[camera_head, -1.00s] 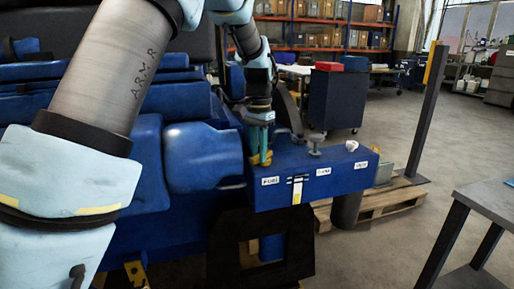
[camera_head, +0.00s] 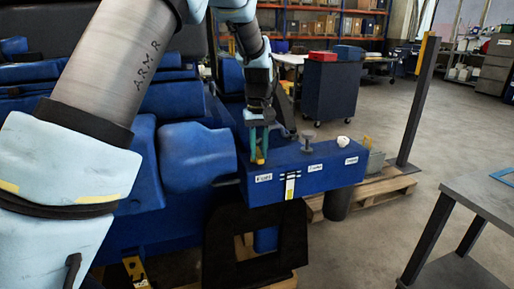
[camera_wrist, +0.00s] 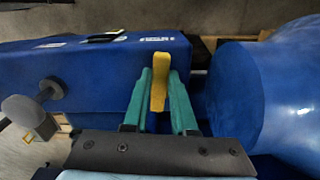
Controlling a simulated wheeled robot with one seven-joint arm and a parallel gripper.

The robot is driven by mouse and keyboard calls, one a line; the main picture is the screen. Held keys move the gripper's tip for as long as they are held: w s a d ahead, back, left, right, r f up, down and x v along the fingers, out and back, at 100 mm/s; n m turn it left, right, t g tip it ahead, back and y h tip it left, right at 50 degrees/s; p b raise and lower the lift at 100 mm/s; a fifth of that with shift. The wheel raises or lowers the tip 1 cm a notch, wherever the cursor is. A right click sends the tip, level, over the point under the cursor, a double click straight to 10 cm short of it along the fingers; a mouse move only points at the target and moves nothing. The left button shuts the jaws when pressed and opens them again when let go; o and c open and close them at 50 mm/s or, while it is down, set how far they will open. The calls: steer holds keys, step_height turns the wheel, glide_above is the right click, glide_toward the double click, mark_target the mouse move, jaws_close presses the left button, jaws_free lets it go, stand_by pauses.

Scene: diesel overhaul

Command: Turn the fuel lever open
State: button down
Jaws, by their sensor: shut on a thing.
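The yellow fuel lever (camera_head: 260,161) stands at the left end of the blue control box (camera_head: 322,178), above the label that appears to read FUEL (camera_head: 263,178). My gripper (camera_head: 259,148) reaches down to it from above with its teal fingers. In the wrist view my gripper (camera_wrist: 161,88) is shut on the yellow lever (camera_wrist: 159,78), which shows between the fingers. The lever's tip sticks out past the fingertips. Its lower part is hidden.
A grey knob (camera_head: 308,139) and a white knob (camera_head: 344,141) stand on the box to the right of the lever. A large blue rounded housing (camera_head: 196,158) is close on the left. A grey table (camera_head: 480,195) stands at the right.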

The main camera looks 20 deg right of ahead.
mark_target(260, 154)
steer(key=shift+d+r+n, duration=0.1)
steer(key=shift+d+n, duration=0.1)
steer(key=shift+n, duration=0.4)
steer(key=c, duration=0.7)
jaws_free()
step_height(260, 154, up, 11)
steer(key=shift+f+b, duration=0.15)
steer(key=shift+b, duration=0.9)
